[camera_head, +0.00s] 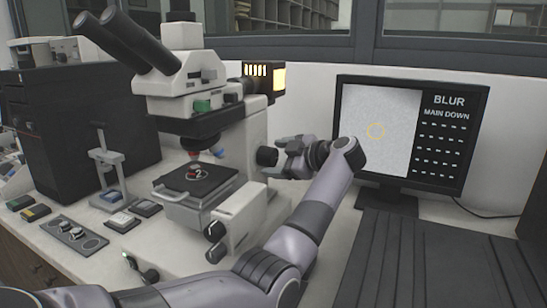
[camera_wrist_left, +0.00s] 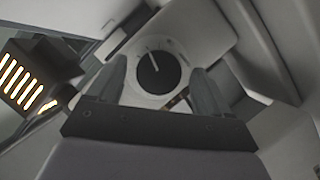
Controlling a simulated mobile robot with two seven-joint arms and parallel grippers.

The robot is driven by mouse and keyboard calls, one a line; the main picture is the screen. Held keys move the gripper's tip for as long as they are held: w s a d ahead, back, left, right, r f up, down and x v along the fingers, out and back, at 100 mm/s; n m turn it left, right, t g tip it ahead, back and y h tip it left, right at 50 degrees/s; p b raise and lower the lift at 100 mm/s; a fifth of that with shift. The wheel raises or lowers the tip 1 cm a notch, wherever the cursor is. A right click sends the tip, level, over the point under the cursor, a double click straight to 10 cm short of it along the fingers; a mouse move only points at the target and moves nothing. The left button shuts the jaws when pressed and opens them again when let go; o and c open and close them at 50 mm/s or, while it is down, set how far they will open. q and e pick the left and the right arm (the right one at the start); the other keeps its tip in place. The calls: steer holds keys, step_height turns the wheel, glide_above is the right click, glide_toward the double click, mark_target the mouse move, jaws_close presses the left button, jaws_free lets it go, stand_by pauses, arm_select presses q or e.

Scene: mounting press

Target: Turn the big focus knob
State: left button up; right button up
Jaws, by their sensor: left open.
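The microscope (camera_head: 185,85) stands on the bench at the left and centre. A round black focus knob (camera_head: 266,156) sticks out of its right side. In the left wrist view the knob (camera_wrist_left: 158,72) faces me, with a white pointer line aimed up and slightly left and a pale ring around it. My left gripper (camera_head: 278,157) is open at the knob, its fingers on either side of it in the wrist view. I cannot tell whether a finger touches the knob. My right gripper is not in view.
A monitor (camera_head: 375,130) at the right reads "BLUR" and "MAIN DOWN". Smaller dark knobs (camera_head: 215,231) sit low on the microscope's near side. The stage (camera_head: 190,195) carries a sample below the objective. A lit lamp housing (camera_head: 257,78) is above the gripper.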

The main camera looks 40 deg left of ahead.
arm_select(q)
steer(key=shift+x, duration=0.9)
steer(key=c, duration=1)
steer(key=shift+c, duration=0.2)
steer(key=shift+f, duration=0.1)
steer(key=shift+f+n+t+y+b, duration=0.15)
steer(key=shift+n+t+y+b, duration=0.3)
steer(key=shift+n, duration=0.65)
steer(key=shift+n+t+y+b, duration=0.4)
steer(key=shift+n+b, duration=0.2)
steer(key=shift+n, duration=0.4)
